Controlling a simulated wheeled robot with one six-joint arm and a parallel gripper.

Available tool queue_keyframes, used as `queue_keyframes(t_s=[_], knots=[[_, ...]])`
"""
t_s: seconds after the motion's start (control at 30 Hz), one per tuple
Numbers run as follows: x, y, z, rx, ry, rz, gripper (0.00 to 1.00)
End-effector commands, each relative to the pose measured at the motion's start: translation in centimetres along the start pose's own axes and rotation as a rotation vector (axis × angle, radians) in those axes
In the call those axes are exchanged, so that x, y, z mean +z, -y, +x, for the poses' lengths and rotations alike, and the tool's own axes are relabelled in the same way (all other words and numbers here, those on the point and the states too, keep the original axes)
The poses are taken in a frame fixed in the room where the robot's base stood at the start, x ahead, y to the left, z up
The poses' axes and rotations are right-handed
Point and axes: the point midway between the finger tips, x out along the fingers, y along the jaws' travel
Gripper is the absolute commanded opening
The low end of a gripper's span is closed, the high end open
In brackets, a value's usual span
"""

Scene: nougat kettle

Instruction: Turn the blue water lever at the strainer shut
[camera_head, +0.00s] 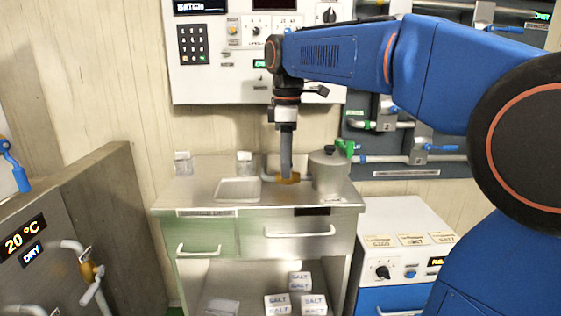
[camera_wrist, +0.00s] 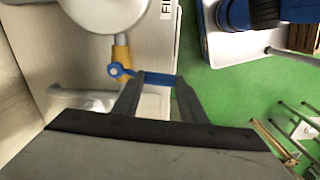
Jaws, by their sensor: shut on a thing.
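The blue lever (camera_wrist: 158,79) shows in the wrist view on a yellow valve body (camera_wrist: 121,57), below a round pale vessel (camera_wrist: 105,10). It points to the right in that view, away from its round pivot. My gripper (camera_wrist: 161,80) has one finger on each side of the lever and is shut on it. In the head view my gripper (camera_head: 286,172) points down at the counter, at a yellow fitting (camera_head: 289,179) beside a grey metal cylinder (camera_head: 328,173). The lever is hidden there. I cannot tell for sure which vessel is the strainer.
The steel counter (camera_head: 190,197) has a sunken basin (camera_head: 238,189) left of my gripper. A green handle (camera_head: 346,147) stands close to the cylinder's right. A control panel (camera_head: 215,85) hangs behind my arm. Pipes with blue levers (camera_head: 440,148) line the wall at right.

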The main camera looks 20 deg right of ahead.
Motion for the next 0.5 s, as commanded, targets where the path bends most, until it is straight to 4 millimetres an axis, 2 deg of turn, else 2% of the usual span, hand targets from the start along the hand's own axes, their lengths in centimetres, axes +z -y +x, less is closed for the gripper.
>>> queue_keyframes(t_s=[0.5], knots=[[0.98, -0.07, -0.05, 0.001, 0.000, -0.123, 0.00]])
